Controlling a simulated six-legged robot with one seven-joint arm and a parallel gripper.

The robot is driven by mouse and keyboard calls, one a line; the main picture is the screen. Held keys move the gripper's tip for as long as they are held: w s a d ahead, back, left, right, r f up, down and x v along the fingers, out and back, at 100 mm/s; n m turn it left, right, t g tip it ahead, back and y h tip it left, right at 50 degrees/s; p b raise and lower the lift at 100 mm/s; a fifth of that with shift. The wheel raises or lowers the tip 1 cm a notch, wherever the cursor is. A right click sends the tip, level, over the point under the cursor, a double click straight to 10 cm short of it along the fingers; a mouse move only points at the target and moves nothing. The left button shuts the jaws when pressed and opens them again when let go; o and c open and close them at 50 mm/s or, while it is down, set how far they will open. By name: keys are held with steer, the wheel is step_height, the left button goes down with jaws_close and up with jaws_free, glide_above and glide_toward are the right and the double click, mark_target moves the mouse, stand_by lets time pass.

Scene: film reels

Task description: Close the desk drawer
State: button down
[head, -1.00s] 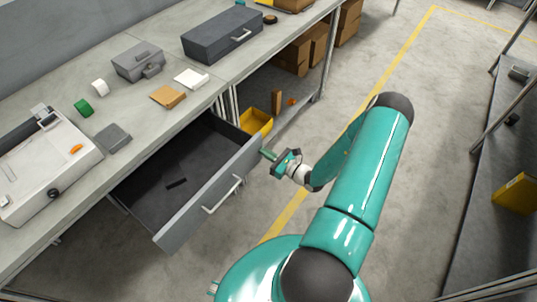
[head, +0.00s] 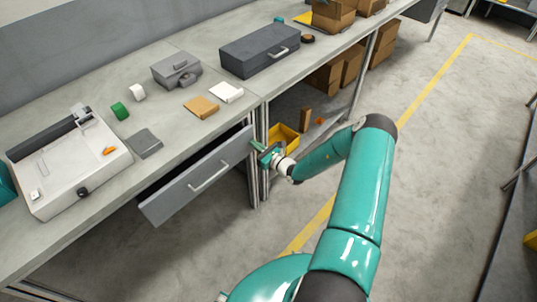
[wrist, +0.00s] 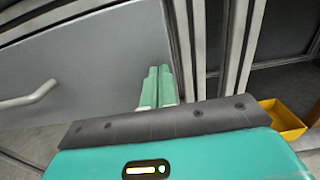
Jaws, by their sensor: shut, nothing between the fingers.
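The desk drawer (head: 170,195) is grey with a light bar handle (head: 211,177). It stands partly open under the desk top (head: 225,117), with a dark strip of its inside showing at the left. My gripper (head: 257,146) is at the right end of the drawer front, with its fingers shut and empty. In the wrist view, the green fingertips (wrist: 158,80) lie side by side against or just in front of the drawer front (wrist: 80,65) near its right edge; exact contact cannot be told. The handle is to their left in that view.
Metal desk legs (head: 261,165) stand just right of the drawer. A yellow bin (head: 284,136) and cardboard boxes (head: 325,78) are on the lower shelf. A grey toolbox (head: 260,50) and a white machine (head: 70,165) are on the desk.

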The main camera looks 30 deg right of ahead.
mark_target(248, 139)
steer(key=x, duration=0.3)
steer(key=shift+w+a, duration=0.15)
steer(key=shift+w, duration=0.1)
steer(key=shift+w+a+r, duration=0.1)
steer(key=shift+w+r, duration=0.05)
steer(key=shift+w, duration=0.2)
steer(key=shift+w+a, duration=0.1)
steer(key=shift+w, duration=0.05)
